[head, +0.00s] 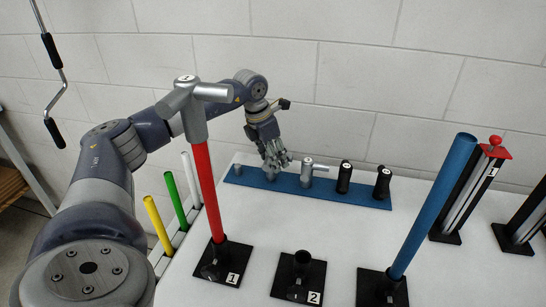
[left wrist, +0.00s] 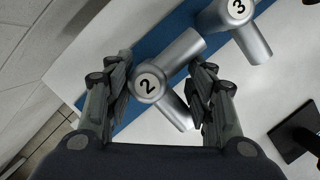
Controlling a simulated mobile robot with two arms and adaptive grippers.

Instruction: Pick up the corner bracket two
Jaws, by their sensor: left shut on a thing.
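Corner bracket two (left wrist: 150,82) is a grey metal piece with tubular arms and a round "2" label. In the left wrist view it sits between the two fingers of my left gripper (left wrist: 162,98), which is shut on it. In the head view my left gripper (head: 274,166) points down at the blue strip (head: 335,194) on the white table, and its fingers mostly hide the bracket. In the left wrist view the bracket shows over the blue strip; I cannot tell whether it is still seated. My right gripper is not in view.
Another bracket labelled "3" (head: 308,168) stands close beside my left gripper, then two black pieces (head: 344,177). A red tube (head: 207,190) topped by a grey bracket stands in base 1. Base 2 (head: 300,276) is empty. A blue tube (head: 432,207) leans at the right.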

